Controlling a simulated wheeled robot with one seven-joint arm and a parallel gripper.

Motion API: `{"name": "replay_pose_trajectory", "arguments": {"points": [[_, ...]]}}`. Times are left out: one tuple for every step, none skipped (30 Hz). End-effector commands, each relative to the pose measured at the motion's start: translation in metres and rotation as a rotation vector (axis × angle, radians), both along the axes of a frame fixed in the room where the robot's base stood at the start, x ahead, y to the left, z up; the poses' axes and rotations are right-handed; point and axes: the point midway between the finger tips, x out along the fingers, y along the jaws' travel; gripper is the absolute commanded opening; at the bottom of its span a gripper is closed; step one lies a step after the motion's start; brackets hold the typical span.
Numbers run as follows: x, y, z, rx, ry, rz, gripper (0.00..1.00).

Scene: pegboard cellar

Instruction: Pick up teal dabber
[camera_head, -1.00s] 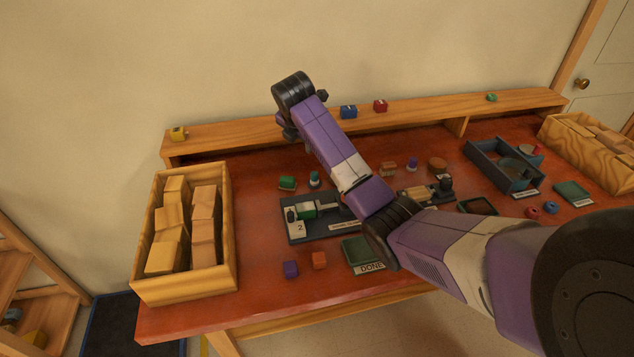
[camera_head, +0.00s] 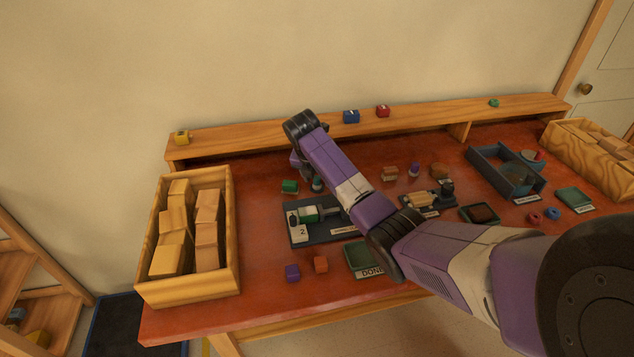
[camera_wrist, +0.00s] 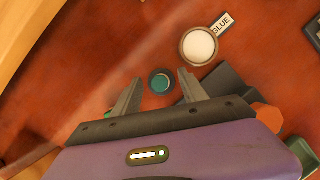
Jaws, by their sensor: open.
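The teal dabber (camera_wrist: 160,83) shows from above in the wrist view as a round teal top with a dark rim. It stands between the fingertips of my gripper (camera_wrist: 160,76), which is open and empty, with a gap on both sides. In the head view the dabber (camera_head: 317,184) stands on the red bench behind the dark tray. My gripper is mostly hidden there behind my wrist, just above the dabber.
A green block (camera_head: 290,186) sits just left of the dabber. A dark tray (camera_head: 342,237) lies in front. A white glue pot (camera_wrist: 199,46) labelled GLUE shows in the wrist view. A wooden box of blocks (camera_head: 234,250) stands left. The shelf (camera_head: 240,141) runs behind.

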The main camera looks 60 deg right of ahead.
Motion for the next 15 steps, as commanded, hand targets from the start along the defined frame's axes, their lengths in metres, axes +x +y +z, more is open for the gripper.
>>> {"name": "replay_pose_trajectory", "arguments": {"points": [[0.0002, -0.0011, -0.0027, 0.000, 0.000, 0.000, 0.50], [0.0003, -0.0014, -0.0038, 0.000, 0.000, 0.000, 0.50], [0.0002, -0.0018, -0.0046, 0.000, 0.000, 0.000, 0.50], [0.0003, -0.0019, -0.0048, 0.000, 0.000, 0.000, 0.50], [0.0003, -0.0019, -0.0048, 0.000, -0.001, 0.000, 0.50], [0.0003, -0.0018, -0.0048, 0.000, -0.001, 0.000, 0.50], [0.0003, -0.0018, -0.0047, -0.001, -0.001, 0.000, 0.50], [0.0003, -0.0018, -0.0047, -0.001, -0.001, -0.001, 0.50], [0.0004, -0.0017, -0.0046, -0.001, -0.001, -0.001, 0.46], [0.0004, -0.0017, -0.0046, -0.001, -0.001, -0.001, 0.41], [0.0004, -0.0017, -0.0046, -0.001, -0.001, -0.001, 0.35], [0.0004, -0.0017, -0.0045, -0.001, -0.001, -0.001, 0.27], [0.0004, -0.0017, -0.0045, -0.001, -0.001, -0.001, 0.21], [0.0004, -0.0018, -0.0044, -0.001, -0.001, -0.001, 0.15], [0.0004, -0.0017, -0.0045, -0.001, -0.001, -0.001, 0.07]]}}
